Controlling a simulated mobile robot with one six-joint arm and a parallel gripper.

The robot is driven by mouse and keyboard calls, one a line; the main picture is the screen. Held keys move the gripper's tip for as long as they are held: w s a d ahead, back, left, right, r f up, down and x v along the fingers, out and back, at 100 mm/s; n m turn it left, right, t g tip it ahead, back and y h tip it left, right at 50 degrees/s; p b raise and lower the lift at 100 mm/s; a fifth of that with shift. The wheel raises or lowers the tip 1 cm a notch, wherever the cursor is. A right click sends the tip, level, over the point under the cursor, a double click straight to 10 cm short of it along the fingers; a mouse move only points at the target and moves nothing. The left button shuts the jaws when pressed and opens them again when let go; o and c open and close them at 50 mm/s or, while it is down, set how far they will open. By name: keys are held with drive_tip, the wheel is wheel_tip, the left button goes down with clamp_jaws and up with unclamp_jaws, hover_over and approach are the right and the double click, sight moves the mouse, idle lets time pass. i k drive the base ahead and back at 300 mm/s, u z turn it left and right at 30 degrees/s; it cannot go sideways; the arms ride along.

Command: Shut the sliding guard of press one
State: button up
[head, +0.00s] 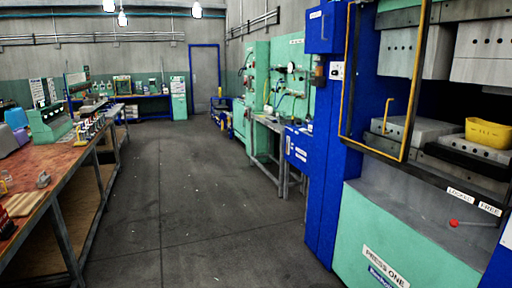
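Press one (400,235) stands at the right, a green and blue machine with a "PRESS ONE" label on its lower front. Its sliding guard (414,82) is a dark, yellow-edged frame with a yellow upright handle (387,114). The guard covers the left part of the press opening. The right part is uncovered, showing grey blocks and a yellow container (488,133). A red-knobbed lever (455,223) sits below labels that seem to read "LOCKED" (461,193) and "FREE" (489,209). It points right, nearer "FREE". My gripper is out of view.
A long workbench (85,150) with tools and a green machine (50,122) runs along the left. The grey floor (200,200) between is clear. A blue box (298,146) and green panels (290,75) stand beyond the press. A door (205,78) is at the back.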

sight(423, 2)
drive_tip(key=u, duration=0.45)
drive_tip(key=i, duration=1.15)
drive_tip(key=u, duration=0.35)
drive_tip(key=i, duration=1.6)
drive_tip(key=z, duration=0.5)
drive_tip(key=i, duration=0.45)
drive_tip(key=z, duration=0.3)
